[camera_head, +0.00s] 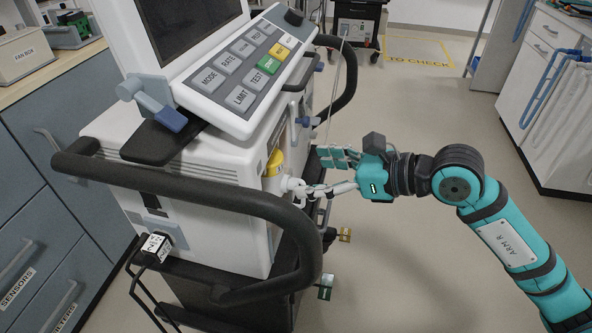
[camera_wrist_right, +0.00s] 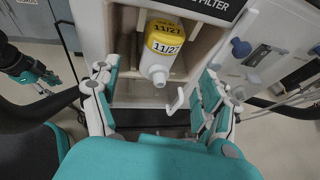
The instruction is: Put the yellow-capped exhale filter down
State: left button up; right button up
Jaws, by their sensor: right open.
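The yellow-capped exhale filter (camera_wrist_right: 163,45) is upright in an open bay in the ventilator's side, with a white nozzle at its bottom and labels reading "11/27". My right gripper (camera_head: 306,172) is open in front of the bay. In the right wrist view my right gripper (camera_wrist_right: 158,85) has its fingers spread to either side of the filter, with visible gaps. A teal and black arm end, apparently my left gripper (camera_wrist_right: 32,72), shows small at the left; its jaws are unclear.
The ventilator (camera_head: 190,190) has a black handle rail (camera_head: 215,198) around its front. A white hook (camera_wrist_right: 180,100) sticks out beside the bay. Drawers (camera_head: 40,215) stand at the left. Open floor (camera_head: 420,120) lies behind and right of my right arm.

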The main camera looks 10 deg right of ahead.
notch_tip(320, 180, up, 8)
jog(key=s+a+m+t+y, duration=0.1)
jog(key=s+m+t+y, duration=0.1)
jog(key=m+t+y, duration=0.45)
jog(key=w+d+m+t+h, duration=0.25)
jog(key=d+m+t, duration=0.2)
jog(key=m, duration=0.75)
jog(key=w+d+f+m+g+h, duration=0.1)
jog(key=d+f+m+h, duration=0.5)
jog(key=f+m+h, duration=0.35)
jog(key=d+f+m+h, duration=0.6)
jog(key=f+m+h, duration=0.25)
jog(key=m, duration=0.25)
jog(key=s+f+m+g, duration=0.2)
jog(key=s+f+g, duration=0.15)
jog(key=f, duration=0.35)
jog(key=s+f+m+g, duration=0.2)
jog(key=s+f+g, duration=0.15)
jog(key=f, duration=0.35)
jog(key=s+a+f+m+g+y, duration=0.1)
jog(key=s+a+f+g, duration=0.1)
jog(key=s+f, duration=0.3)
jog(key=s+a+f+m+g+y, duration=0.1)
jog(key=s+f+g, duration=0.4)
jog(key=s, duration=0.5)
jog(key=shift+a+f+y, duration=0.25)
jog(key=shift+a+y, duration=0.15)
jog(key=shift+y, duration=0.1)
